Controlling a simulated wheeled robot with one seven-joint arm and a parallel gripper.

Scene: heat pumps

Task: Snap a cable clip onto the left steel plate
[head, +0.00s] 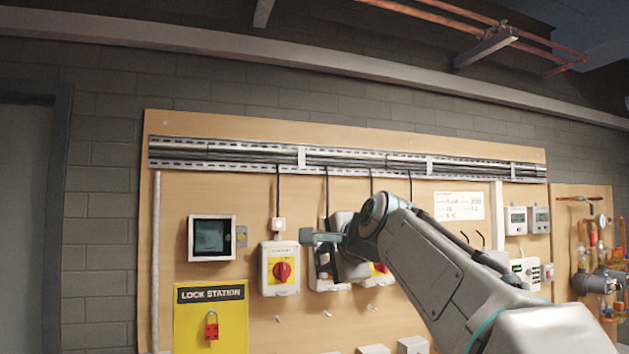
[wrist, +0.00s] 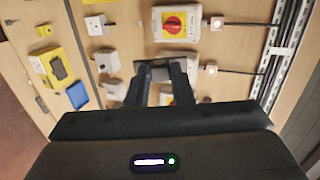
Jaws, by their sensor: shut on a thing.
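My gripper (wrist: 158,88) is shut on a small dark grey piece (wrist: 153,70), which looks like the cable clip; its exact shape is unclear. In the head view my gripper is in front of the board's switch row, and its fingertips are hard to make out. A slotted steel cable tray (head: 225,144) with dark cables runs along the top of the board, above my gripper. A pale plate (head: 301,155) crosses it on the left and another (head: 429,165) further right. I cannot tell for sure which is the task's left steel plate.
A red-knob isolator (head: 280,270) is just left of my gripper; others are partly hidden behind my arm. Thin black cables drop from the tray to the switches. A display box (head: 212,238) and yellow lock station (head: 212,318) are at left. Copper pipes (head: 590,240) are far right.

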